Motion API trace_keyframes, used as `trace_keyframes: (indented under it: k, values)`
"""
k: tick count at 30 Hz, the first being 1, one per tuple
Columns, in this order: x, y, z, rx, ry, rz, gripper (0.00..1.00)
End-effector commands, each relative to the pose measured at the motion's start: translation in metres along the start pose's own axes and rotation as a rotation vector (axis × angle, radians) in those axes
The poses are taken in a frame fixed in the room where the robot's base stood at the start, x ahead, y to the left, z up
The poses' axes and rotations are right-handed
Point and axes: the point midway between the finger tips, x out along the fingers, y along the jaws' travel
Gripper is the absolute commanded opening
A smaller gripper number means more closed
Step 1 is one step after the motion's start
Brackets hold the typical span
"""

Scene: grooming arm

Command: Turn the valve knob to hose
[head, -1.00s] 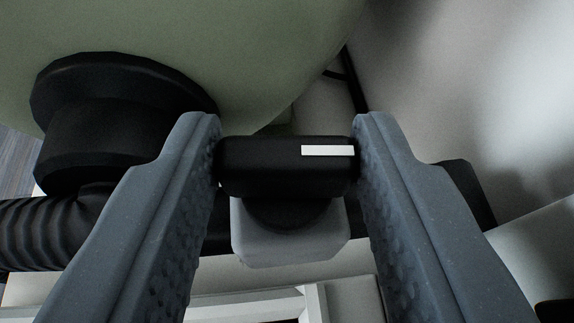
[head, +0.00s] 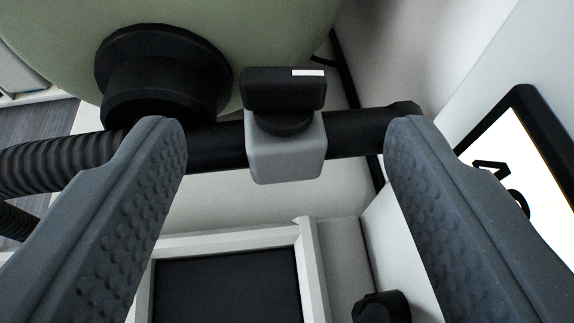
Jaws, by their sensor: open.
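The valve knob (head: 284,90) is a black bar-shaped handle with a white mark near its right end. It sits on a grey valve block (head: 286,150) fixed on a black horizontal pipe (head: 355,131). The knob's bar lies roughly left to right. A ribbed black hose (head: 60,165) joins the pipe at the left. My gripper (head: 280,135) is open, with one finger left and one right of the valve, wide apart. The fingers do not touch the knob, which shows beyond the fingertips.
A green rounded tank (head: 290,30) with a black round fitting (head: 165,75) is behind. Below is a white-framed tray (head: 225,285) with a dark inside. A small black knob (head: 382,306) is at the bottom. A black-framed panel (head: 530,150) stands at the right.

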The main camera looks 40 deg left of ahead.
Motion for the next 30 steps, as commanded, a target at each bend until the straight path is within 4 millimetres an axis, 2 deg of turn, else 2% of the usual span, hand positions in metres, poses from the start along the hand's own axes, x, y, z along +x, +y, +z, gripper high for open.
trace_keyframes:
  k: [6, 12, 18, 26, 28, 29, 30]
  values:
    - [-0.041, 0.002, 0.001, -0.001, -0.001, 0.005, 0.58]
    - [-0.067, 0.001, 0.002, 0.001, 0.0, 0.002, 0.58]
    - [-0.078, 0.001, 0.0, -0.001, 0.002, 0.001, 0.58]
    - [-0.079, 0.001, 0.0, 0.0, 0.001, 0.0, 0.58]
    - [-0.079, 0.001, 0.0, -0.002, 0.001, 0.002, 0.39]
    - [-0.078, 0.002, -0.001, -0.004, 0.0, 0.004, 0.35]
    - [-0.078, 0.003, -0.003, -0.009, -0.001, 0.01, 0.35]
